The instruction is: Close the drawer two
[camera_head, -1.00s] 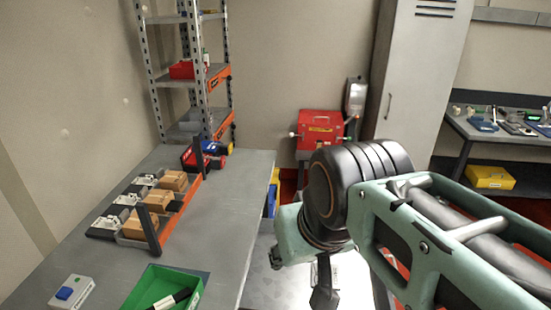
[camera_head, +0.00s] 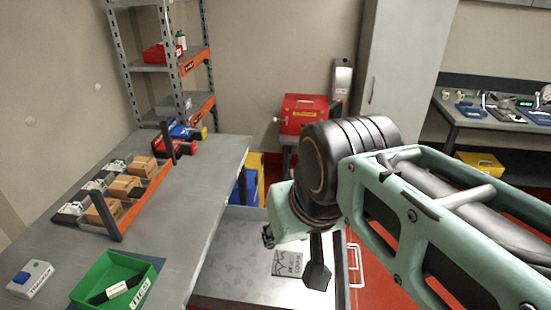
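A drawer (camera_head: 228,270) stands pulled out from the right side of the grey workbench, at the bottom centre. Its grey metal floor shows, with a printed sheet (camera_head: 287,262) lying in it. A pale handle (camera_head: 356,265) shows on the drawer's right-hand front. I cannot read any number on it. My arm crosses from the right and hides part of the drawer. The dark end (camera_head: 318,276) below my arm overlaps the drawer in the picture; its fingers cannot be made out, and I cannot tell whether it touches.
The workbench (camera_head: 190,215) carries a green bin (camera_head: 115,285), a small grey box (camera_head: 30,279), a rack of cardboard boxes (camera_head: 125,187) and red and blue tools. Beyond are blue and yellow bins, a red toolbox (camera_head: 303,117) and a locker. Red floor shows right of the drawer.

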